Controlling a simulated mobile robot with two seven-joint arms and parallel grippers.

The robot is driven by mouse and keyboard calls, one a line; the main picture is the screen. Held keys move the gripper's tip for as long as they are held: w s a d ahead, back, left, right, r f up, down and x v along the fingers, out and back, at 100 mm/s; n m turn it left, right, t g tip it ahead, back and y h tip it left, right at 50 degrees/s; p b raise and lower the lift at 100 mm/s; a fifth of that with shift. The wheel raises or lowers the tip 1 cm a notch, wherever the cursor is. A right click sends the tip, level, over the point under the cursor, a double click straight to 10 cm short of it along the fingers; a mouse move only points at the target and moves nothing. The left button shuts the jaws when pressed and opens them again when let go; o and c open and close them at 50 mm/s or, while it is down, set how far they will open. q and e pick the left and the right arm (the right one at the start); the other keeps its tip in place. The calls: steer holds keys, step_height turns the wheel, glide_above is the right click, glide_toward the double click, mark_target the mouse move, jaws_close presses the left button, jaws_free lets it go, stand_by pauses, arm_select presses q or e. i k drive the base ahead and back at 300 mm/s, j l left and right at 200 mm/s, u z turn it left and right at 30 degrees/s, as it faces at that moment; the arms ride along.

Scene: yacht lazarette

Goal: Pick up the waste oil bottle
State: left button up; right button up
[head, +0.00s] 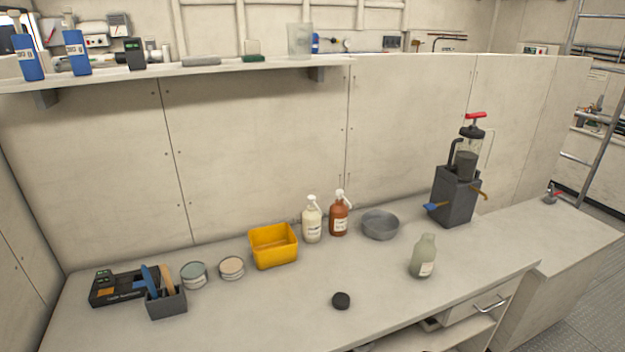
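A grey-green bottle (423,258) with a small pale label stands upright on the right part of the worktop, near its front edge. It looks like the waste oil bottle, but I cannot read its label. No cap shows on its neck. A black round cap (341,300) lies on the worktop to its left, nearer the front edge. Neither of my grippers is in view, and nothing touches the bottle.
Behind stand a cream pump bottle (312,220), a brown pump bottle (339,214), a grey bowl (380,225) and a yellow bin (273,246). A dark pump unit (457,190) stands right of the bowl. Tins and a brush holder (166,301) are left. The worktop (270,310) front middle is mostly clear.

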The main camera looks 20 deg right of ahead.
mark_target(424, 253)
steer(key=z, duration=1.4)
